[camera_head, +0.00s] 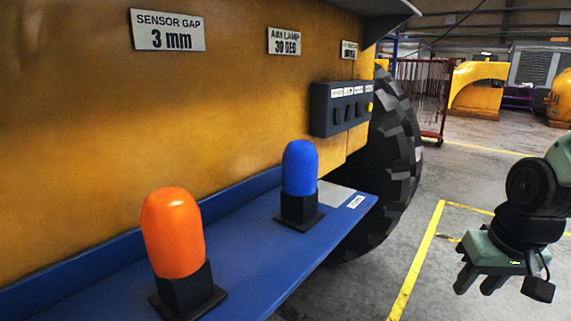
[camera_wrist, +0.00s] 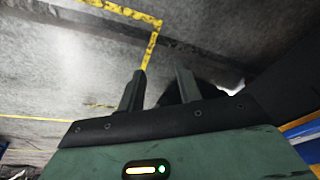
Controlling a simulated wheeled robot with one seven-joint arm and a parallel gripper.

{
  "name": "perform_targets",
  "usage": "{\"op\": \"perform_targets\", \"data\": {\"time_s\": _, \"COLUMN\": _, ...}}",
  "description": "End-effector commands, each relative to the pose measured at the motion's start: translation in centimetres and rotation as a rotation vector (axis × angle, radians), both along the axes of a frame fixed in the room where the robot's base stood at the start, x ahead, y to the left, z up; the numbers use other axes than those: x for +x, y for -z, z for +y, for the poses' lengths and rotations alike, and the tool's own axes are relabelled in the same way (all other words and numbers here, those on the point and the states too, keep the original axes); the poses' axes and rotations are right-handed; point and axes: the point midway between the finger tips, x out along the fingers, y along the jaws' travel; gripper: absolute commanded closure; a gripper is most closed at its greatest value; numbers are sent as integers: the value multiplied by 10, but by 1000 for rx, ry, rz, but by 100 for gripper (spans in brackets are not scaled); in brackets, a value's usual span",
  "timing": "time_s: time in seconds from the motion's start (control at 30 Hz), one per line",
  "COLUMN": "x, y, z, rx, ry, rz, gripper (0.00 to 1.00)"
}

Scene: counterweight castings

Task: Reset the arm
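My gripper (camera_head: 479,282) hangs at the right of the head view, over the grey floor and well apart from the blue shelf. Its two fingers point down with a gap between them. In the wrist view the fingers of my gripper (camera_wrist: 160,90) stand apart with nothing between them, and floor shows behind. The gripper is open and empty. My arm bends above it at the right edge of the head view, and its upper part is out of frame.
An orange lamp (camera_head: 172,235) and a blue lamp (camera_head: 299,168) stand on black bases on the blue shelf (camera_head: 255,250). A switch box (camera_head: 342,107) is on the yellow machine wall (camera_head: 230,100). A big tyre (camera_head: 395,165) is behind the shelf. Floor around my gripper is clear.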

Motion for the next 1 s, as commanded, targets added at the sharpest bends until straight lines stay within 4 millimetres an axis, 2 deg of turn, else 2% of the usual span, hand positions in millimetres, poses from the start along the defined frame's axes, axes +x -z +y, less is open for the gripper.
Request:
{"op": "perform_targets", "data": {"time_s": 0.07, "x": -23, "y": 16, "z": -4, "rx": -47, "ry": -80, "rz": 16, "gripper": 65}}
{"op": "perform_targets", "data": {"time_s": 0.27, "x": -45, "y": 8, "z": 67, "rx": -37, "ry": -297, "rz": 62, "gripper": 65}}
{"op": "perform_targets", "data": {"time_s": 0.4, "x": -77, "y": 3, "z": 116, "rx": -38, "ry": -462, "rz": 109, "gripper": 65}}
{"op": "perform_targets", "data": {"time_s": 0.5, "x": -105, "y": -1, "z": 145, "rx": -46, "ry": -581, "rz": 144, "gripper": 65}}
{"op": "perform_targets", "data": {"time_s": 0.6, "x": -132, "y": -4, "z": 166, "rx": -59, "ry": -684, "rz": 177, "gripper": 65}}
{"op": "perform_targets", "data": {"time_s": 0.73, "x": -151, "y": -6, "z": 178, "rx": -69, "ry": -751, "rz": 198, "gripper": 65}}
{"op": "perform_targets", "data": {"time_s": 1.0, "x": -153, "y": -6, "z": 178, "rx": -70, "ry": -755, "rz": 200, "gripper": 65}}
